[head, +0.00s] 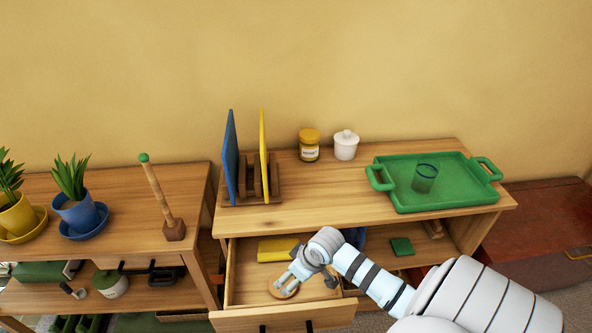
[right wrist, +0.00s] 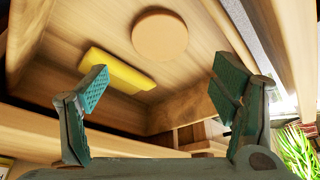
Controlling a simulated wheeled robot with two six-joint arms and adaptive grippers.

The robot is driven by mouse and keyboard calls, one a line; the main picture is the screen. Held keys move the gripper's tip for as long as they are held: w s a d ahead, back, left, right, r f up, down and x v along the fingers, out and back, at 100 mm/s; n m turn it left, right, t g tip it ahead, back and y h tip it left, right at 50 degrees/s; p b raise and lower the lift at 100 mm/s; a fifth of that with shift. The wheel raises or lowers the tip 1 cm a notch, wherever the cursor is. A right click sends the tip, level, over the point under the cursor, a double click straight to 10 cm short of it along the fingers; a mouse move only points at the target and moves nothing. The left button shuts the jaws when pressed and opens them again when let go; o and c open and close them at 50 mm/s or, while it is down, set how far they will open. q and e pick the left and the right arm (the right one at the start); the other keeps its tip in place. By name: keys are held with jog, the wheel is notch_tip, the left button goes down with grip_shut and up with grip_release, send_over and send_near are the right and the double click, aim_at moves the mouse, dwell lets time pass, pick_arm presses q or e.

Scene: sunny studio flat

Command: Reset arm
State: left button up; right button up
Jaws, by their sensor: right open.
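My right gripper (head: 304,281) is open and empty, over the open drawer (head: 255,319) of the wooden cabinet. Its arm reaches in from the lower right. In the right wrist view its two fingers (right wrist: 162,75) stand wide apart with nothing between them. A round wooden disc (head: 283,291) lies on the drawer floor, partly hidden by the gripper; it also shows in the right wrist view (right wrist: 164,35). A yellow block (head: 277,249) lies farther back in the drawer and also shows in the right wrist view (right wrist: 117,69). My left gripper is not in view.
The cabinet top (head: 300,208) overhangs the drawer. It holds a green tray (head: 450,198) with a glass (head: 424,179), a yellow-lidded jar (head: 309,147), a white pot (head: 346,146) and a rack with blue (head: 230,158) and yellow boards (head: 263,155). Potted plants stand at left.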

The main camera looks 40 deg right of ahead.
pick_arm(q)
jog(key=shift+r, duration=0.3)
pick_arm(e)
jog(key=shift+v, duration=0.85)
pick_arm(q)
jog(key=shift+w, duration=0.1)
